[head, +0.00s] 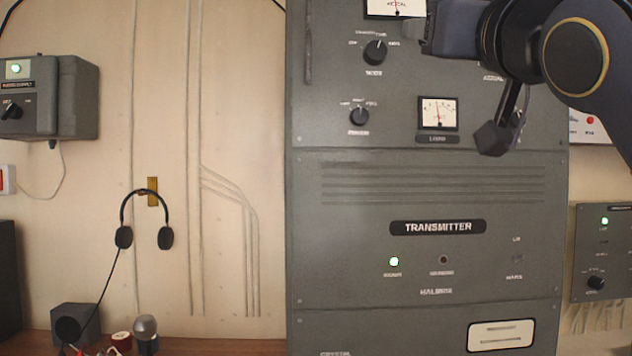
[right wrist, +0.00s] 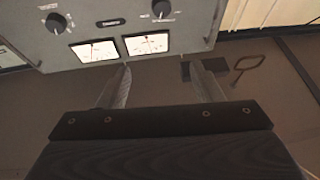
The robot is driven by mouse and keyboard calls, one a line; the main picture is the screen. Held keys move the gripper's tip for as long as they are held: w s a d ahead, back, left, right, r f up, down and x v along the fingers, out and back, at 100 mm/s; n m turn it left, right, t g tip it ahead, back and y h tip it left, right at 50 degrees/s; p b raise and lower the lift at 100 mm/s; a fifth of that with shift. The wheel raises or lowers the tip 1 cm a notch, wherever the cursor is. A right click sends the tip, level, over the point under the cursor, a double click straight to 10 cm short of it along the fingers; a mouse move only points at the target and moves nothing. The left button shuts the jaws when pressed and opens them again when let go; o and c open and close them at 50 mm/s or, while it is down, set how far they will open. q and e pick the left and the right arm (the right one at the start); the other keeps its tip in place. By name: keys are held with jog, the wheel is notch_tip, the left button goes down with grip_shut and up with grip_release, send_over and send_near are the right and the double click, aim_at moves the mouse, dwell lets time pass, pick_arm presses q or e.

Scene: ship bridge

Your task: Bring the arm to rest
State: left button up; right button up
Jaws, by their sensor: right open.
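My right arm (head: 575,55) comes in from the upper right in the head view and is raised in front of the transmitter cabinet (head: 430,175). It covers part of the cabinet's upper right face. My right gripper (right wrist: 161,80) is open in the right wrist view, with its two fingers spread apart and nothing between them. Beyond the fingertips are two lit white meters (right wrist: 146,44) on a grey panel. I cannot tell whether the fingers touch the panel. My left gripper is out of view.
Cabinet knobs (head: 375,51) and a meter (head: 438,114) are close to my arm. A small control box (head: 604,250) is at the right. A headset (head: 144,218) hangs on the left wall above a wooden desk (head: 220,346) with small items. The wall between has free room.

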jog(key=w+d+f+g+p, duration=0.1)
jog(key=w+d+f+g, duration=0.2)
jog(key=f, duration=0.7)
jog(key=w+d+f+g+p, duration=0.1)
jog(key=w+d+f+g, duration=0.25)
jog(key=f, duration=0.55)
notch_tip(320, 180, down, 12)
jog(key=s+d+g, duration=0.2)
jog(key=d+g, duration=0.1)
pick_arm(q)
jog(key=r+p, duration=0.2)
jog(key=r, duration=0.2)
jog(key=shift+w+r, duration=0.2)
pick_arm(e)
jog(key=s+a+f+m+g, duration=0.1)
jog(key=s+f+g, duration=0.1)
jog(key=s+f, duration=0.4)
jog(key=s+a+f+m+g, duration=0.1)
jog(key=s+f+g, duration=0.2)
jog(key=s+f, duration=0.4)
jog(key=s+a+f+m+g+y, duration=0.1)
jog(key=s+f, duration=0.6)
jog(key=f, duration=1.2)
jog(key=shift+s+a+m+g, duration=0.2)
jog(key=shift+a+m+g, duration=0.15)
jog(key=shift+g, duration=0.4)
